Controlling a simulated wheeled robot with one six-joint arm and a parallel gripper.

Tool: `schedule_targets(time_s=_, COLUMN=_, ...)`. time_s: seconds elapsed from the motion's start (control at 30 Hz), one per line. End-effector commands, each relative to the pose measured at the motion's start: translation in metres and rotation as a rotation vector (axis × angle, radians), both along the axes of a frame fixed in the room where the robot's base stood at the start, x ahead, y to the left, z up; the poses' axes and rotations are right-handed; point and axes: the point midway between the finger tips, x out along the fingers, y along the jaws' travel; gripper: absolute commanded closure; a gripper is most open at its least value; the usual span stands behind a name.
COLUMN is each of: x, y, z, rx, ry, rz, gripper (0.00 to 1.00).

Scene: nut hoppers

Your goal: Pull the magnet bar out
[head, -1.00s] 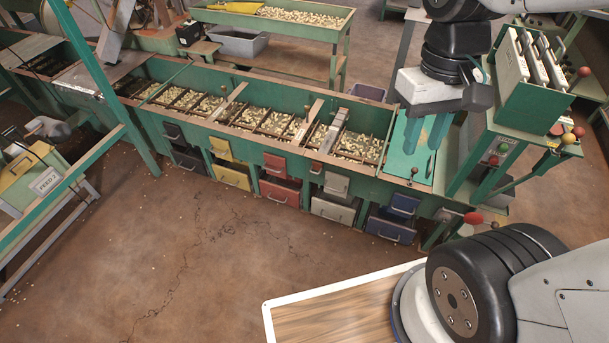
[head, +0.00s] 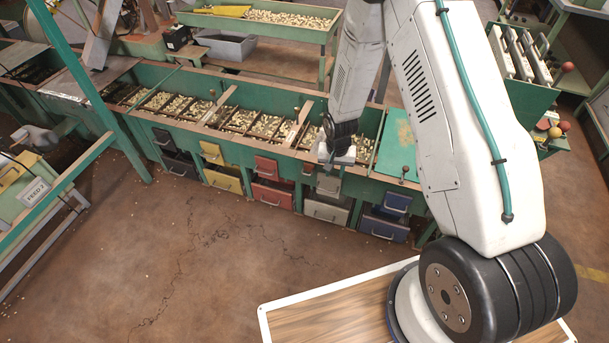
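My gripper (head: 336,153) hangs at the front wall of the long green trough (head: 255,139), near its right end. Its body hides its fingers, so I cannot see whether they are open or what is between them. A metal bar lay across the trough at about this place a second ago. My wrist and forearm now cover that spot, so I cannot see the bar or tell whether my gripper touches it. A lighter crossbar (head: 305,115) lies across the trough just to the left of my gripper.
Below the trough are coloured drawers, including yellow (head: 222,178), red (head: 272,194) and blue (head: 384,227) ones. A green plate (head: 399,140) covers the right end, with a small knobbed lever (head: 404,174). A rack of pale plates (head: 522,55) stands at right. The floor in front is clear.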

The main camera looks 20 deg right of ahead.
Motion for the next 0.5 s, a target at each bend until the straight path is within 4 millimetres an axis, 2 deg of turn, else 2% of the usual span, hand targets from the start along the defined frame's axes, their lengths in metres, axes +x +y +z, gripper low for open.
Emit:
schedule_targets(time_s=0.03, x=0.004, y=0.001, z=-0.036, rx=0.007, ry=-0.028, rz=-0.036, gripper=0.70)
schedule_targets(time_s=0.2, x=0.021, y=0.005, z=-0.135, rx=0.054, ry=-0.187, rz=-0.183, gripper=0.70)
schedule_targets(time_s=0.4, x=0.030, y=0.015, z=-0.237, rx=0.185, ry=-0.437, rz=-0.397, gripper=0.70)
schedule_targets(time_s=0.5, x=0.035, y=0.023, z=-0.273, rx=0.314, ry=-0.607, rz=-0.528, gripper=0.70)
